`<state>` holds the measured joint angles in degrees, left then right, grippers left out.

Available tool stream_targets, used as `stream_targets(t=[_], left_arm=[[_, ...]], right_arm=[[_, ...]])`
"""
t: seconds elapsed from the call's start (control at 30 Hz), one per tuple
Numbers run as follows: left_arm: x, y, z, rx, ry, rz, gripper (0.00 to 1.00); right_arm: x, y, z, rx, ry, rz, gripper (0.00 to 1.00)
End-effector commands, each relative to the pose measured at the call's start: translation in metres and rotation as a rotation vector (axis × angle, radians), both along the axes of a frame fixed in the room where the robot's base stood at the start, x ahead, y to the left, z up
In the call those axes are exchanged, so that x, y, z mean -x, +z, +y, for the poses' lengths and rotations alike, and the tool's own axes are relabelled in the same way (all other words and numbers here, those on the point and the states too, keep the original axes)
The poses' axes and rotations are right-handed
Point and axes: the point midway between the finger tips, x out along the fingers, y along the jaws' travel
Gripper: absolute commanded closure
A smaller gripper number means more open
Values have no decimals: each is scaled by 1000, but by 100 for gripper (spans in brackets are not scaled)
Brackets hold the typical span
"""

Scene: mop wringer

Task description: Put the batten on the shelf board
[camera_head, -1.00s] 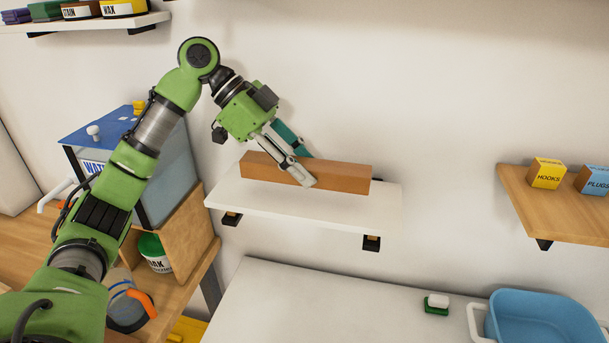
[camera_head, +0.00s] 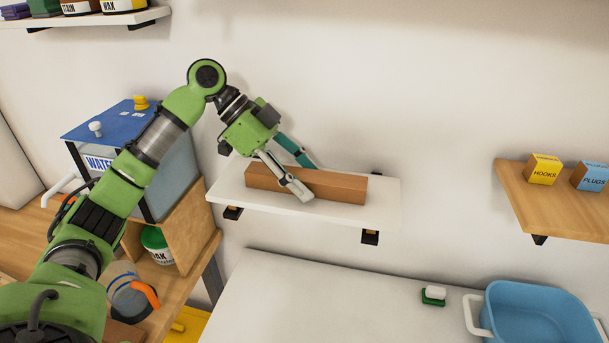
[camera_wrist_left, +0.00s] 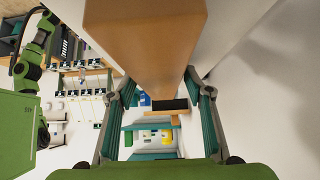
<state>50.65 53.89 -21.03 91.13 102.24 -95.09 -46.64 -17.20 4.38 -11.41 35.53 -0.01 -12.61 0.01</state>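The batten (camera_head: 335,187) is a long brown wooden block. It lies lengthwise along the white shelf board (camera_head: 375,215) on the wall and appears to rest on it, with a strip of board bare in front. My left gripper (camera_head: 306,181) comes down from the upper left, its fingers on either side of the batten's middle. It looks shut on it; the far finger is partly hidden behind. In the left wrist view the batten (camera_wrist_left: 150,45) runs between both fingers (camera_wrist_left: 160,85). My right gripper is not in view.
A wooden shelf at right (camera_head: 560,208) holds a yellow HOOKS box (camera_head: 543,169) and a blue PLUGS box (camera_head: 590,177). A blue tub (camera_head: 540,318) and a green-and-white sponge (camera_head: 433,296) are on the white surface below. A blue-topped water tank (camera_head: 110,120) stands at left.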

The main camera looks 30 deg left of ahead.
Motion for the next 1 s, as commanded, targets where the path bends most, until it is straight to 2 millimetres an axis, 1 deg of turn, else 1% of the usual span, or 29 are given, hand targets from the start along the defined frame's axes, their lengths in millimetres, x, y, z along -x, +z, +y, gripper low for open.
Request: stream_targets(t=[0.17,0.23,0.33,0.6,0.7,0.8,1.0], left_arm=[[0,1,0,0,0,0,53],[0,5,0,0,0,-1,53],[1,10,9,0,4,-2,53],[9,43,40,1,3,-3,53],[11,51,47,1,2,-3,53],[13,55,51,1,0,0,53],[13,56,52,0,0,0,53]], right_arm=[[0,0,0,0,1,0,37],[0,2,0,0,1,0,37],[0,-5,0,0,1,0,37],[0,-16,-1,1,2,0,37],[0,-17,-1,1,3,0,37],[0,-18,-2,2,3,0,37],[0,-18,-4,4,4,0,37]])
